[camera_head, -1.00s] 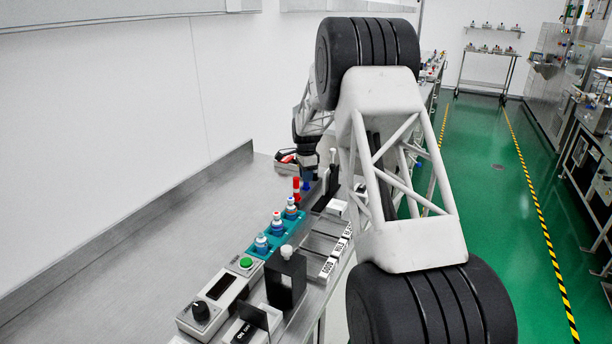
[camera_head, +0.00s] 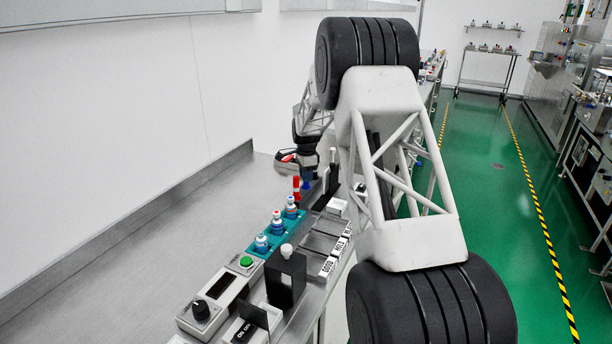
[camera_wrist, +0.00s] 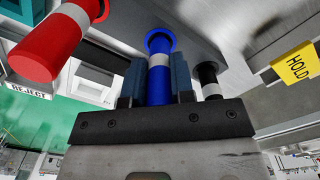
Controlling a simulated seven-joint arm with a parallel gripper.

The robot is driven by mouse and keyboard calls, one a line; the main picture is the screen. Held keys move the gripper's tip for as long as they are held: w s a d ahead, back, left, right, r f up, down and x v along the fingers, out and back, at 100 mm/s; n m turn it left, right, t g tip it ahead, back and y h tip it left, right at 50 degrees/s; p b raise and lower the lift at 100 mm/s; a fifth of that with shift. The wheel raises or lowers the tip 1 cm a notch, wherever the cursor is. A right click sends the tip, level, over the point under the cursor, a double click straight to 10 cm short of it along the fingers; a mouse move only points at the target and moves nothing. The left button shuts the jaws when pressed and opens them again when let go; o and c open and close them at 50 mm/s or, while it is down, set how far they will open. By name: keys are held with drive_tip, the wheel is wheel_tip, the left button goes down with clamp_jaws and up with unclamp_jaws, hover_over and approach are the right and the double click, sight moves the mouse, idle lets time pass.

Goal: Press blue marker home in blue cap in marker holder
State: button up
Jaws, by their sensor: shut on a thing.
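My gripper (camera_wrist: 159,88) is shut on the blue marker (camera_wrist: 159,84), with one finger on each side of it. The marker has a white band, and its far end meets a round blue cap (camera_wrist: 160,38) in the grey marker holder. I cannot tell how deep the marker sits in the cap. In the head view my gripper (camera_head: 307,174) is small and far off, low over the bench, with a bit of blue below it. The holder is mostly hidden there.
A red marker (camera_wrist: 45,42) with a white band stands close beside my gripper, and a black marker (camera_wrist: 208,78) stands on the other side. A yellow HOLD label (camera_wrist: 295,66) is at the right. A teal rack (camera_head: 273,236) of small bottles stands nearer on the bench.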

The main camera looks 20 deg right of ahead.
drive_tip(key=shift+f, duration=0.1)
drive_tip(key=o, duration=1)
drive_tip(key=shift+r, duration=3.9)
